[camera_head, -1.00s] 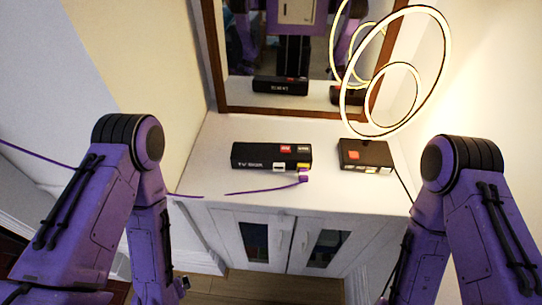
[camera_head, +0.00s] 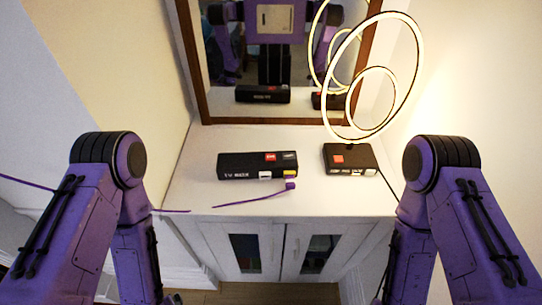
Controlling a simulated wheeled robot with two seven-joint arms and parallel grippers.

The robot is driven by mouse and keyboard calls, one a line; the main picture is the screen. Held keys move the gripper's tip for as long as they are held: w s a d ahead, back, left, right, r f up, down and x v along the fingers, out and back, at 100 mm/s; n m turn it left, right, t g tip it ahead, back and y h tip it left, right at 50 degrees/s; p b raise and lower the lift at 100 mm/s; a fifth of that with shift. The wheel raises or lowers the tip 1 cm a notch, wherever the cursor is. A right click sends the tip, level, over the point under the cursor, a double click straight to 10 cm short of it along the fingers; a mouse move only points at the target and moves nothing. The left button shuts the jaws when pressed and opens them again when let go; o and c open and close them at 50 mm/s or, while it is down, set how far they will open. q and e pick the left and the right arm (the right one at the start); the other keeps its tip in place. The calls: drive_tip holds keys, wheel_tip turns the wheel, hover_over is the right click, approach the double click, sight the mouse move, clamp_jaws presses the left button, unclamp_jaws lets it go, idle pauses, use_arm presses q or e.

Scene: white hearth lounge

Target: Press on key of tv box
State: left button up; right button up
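The tv box (camera_head: 230,168) is a black box lettered "TV BOX" on its front, lying on the white cabinet. Its top has a red key (camera_head: 270,157) and a grey key (camera_head: 288,156) at the right. Its front has a white port (camera_head: 265,175) and a yellow port (camera_head: 290,173). A purple cable's plug (camera_head: 291,186) lies just in front of the yellow port. Both my purple arms hang low at the sides, apart from the box. Their grippers are below the picture, so their fingers cannot be seen.
A second black box (camera_head: 358,158) with a red key (camera_head: 338,159) sits right of the tv box. A glowing ring lamp (camera_head: 416,70) stands behind it. A brown-framed mirror (camera_head: 190,60) stands at the back. The white cabinet top (camera_head: 195,185) is clear at the left.

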use_arm(q)
clamp_jaws()
idle(1.6)
